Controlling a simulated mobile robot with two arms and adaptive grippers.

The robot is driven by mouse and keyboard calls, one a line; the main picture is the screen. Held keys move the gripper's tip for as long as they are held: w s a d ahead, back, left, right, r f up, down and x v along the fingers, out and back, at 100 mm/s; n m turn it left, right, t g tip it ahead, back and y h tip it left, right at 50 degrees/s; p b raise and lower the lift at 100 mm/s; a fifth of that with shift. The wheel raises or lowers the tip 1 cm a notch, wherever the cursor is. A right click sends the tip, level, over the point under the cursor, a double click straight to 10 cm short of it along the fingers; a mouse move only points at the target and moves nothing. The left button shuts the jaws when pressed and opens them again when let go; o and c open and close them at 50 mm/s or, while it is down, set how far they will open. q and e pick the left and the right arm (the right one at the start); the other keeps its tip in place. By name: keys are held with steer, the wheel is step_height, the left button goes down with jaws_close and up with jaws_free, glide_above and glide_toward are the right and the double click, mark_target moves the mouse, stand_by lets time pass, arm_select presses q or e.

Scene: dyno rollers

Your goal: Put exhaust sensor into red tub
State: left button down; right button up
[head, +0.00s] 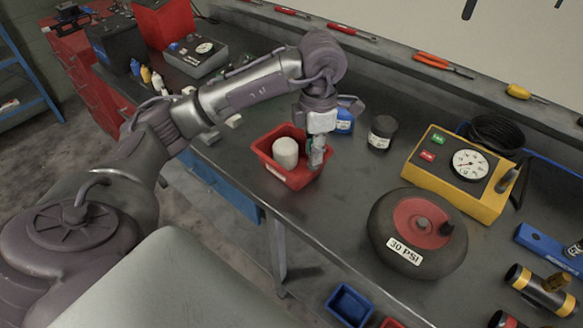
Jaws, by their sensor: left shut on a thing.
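The red tub (298,179) stands on the grey bench, near its front edge. A white cylinder (286,152) stands inside it on the left. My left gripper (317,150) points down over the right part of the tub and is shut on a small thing. That thing is mostly hidden by the fingers and looks like the exhaust sensor. I cannot tell whether it touches the tub floor. My right gripper is out of view.
A blue container (344,122) and a dark jar (382,132) stand behind the tub. A yellow gauge box (440,186) and a round black roller (384,243) marked 30 PSI lie to the right. A blue tray (350,305) is at the front.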

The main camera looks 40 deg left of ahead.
arm_select(q)
steer(key=w+a+n, duration=0.4)
steer(key=a+n, duration=0.1)
steer(key=n, duration=1.5)
glide_above(300, 174)
step_height(300, 174, down, 6)
step_height(300, 174, down, 2)
steer(key=shift+f+p, duration=0.25)
steer(key=shift+p, duration=0.5)
steer(key=shift+f, duration=0.4)
steer(key=shift+f, duration=0.1)
